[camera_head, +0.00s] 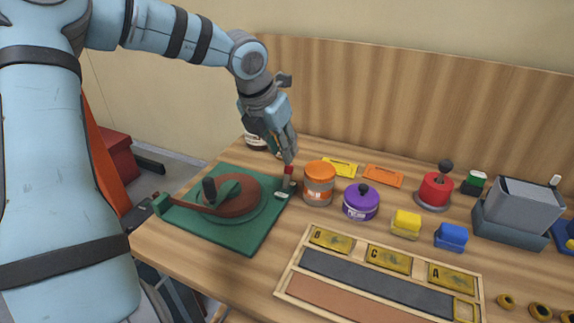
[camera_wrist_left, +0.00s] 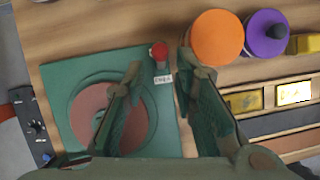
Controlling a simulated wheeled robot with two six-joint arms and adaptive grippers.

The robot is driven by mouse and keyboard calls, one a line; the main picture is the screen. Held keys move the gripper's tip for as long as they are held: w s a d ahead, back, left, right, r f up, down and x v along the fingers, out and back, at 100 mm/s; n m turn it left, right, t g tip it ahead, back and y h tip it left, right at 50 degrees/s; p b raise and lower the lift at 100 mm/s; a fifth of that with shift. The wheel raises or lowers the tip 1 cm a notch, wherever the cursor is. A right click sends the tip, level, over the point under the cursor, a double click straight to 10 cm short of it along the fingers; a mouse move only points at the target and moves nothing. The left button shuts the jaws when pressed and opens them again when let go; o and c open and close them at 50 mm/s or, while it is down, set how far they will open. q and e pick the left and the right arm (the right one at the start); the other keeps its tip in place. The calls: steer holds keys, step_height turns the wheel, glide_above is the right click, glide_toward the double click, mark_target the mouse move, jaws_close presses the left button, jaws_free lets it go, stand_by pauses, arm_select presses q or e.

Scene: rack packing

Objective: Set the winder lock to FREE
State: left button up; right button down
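The winder (camera_head: 230,232) is a green base with a reddish-brown disc and a crank, at the left of the table. Its lock lever has a red knob (camera_head: 288,170) and stands near the base's far right corner. In the left wrist view the red knob (camera_wrist_left: 158,50) sits between the fingertips, with a small white label (camera_wrist_left: 163,79) beside it whose text I cannot read. My left gripper (camera_head: 289,157) is pointing down just above the knob. In the wrist view its fingers (camera_wrist_left: 160,65) are apart, with space on both sides of the knob. My right gripper is not in view.
An orange jar (camera_head: 319,183) stands close right of the lever, with a purple pot (camera_head: 360,203) beyond it. A wooden rack (camera_head: 288,262) with lettered plates lies in front. Yellow (camera_head: 406,224) and blue (camera_head: 451,237) blocks are further right.

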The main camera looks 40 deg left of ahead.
mark_target(288, 176)
arm_select(q)
steer(key=x, duration=0.5)
steer(key=shift+w+a+f, duration=0.1)
steer(key=shift+w+f, duration=0.15)
steer(key=shift+f, duration=0.05)
steer(key=shift+w+f, duration=0.1)
steer(key=shift+f, duration=0.2)
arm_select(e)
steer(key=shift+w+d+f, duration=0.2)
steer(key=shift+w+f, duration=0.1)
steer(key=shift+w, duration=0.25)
